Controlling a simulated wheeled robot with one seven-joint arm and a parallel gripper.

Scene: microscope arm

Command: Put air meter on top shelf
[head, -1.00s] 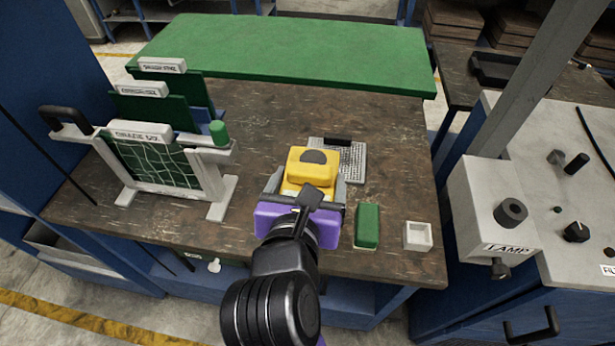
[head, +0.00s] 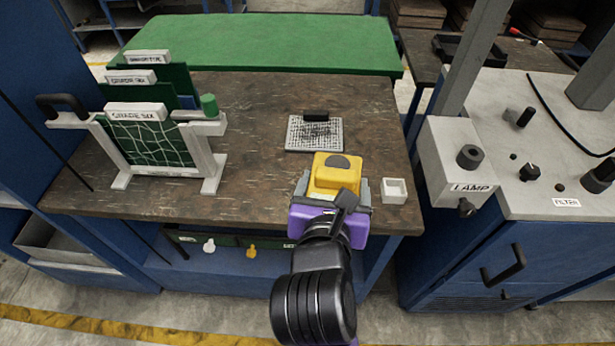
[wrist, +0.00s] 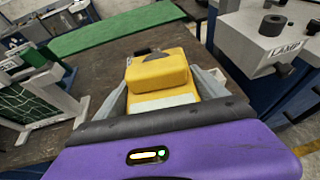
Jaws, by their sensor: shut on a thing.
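The yellow device with a dark grey round top, which I take as the air meter (head: 334,172), is held in my gripper (head: 332,188). The purple and black gripper is shut on it, with grey fingers along both sides. The wrist view shows the yellow body (wrist: 158,75) between the fingers (wrist: 162,92), its lower part hidden by the purple housing. It is over the right front part of the brown bench (head: 250,130). The green raised shelf (head: 260,42) runs along the bench's back, apart from and beyond the gripper.
A rack with a green netted panel (head: 150,143) stands at left. A grey perforated pad (head: 314,134) lies mid-bench. A small white box (head: 394,190) is just right of the gripper. The lamp unit (head: 460,160) stands farther right. The bench's middle is largely clear.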

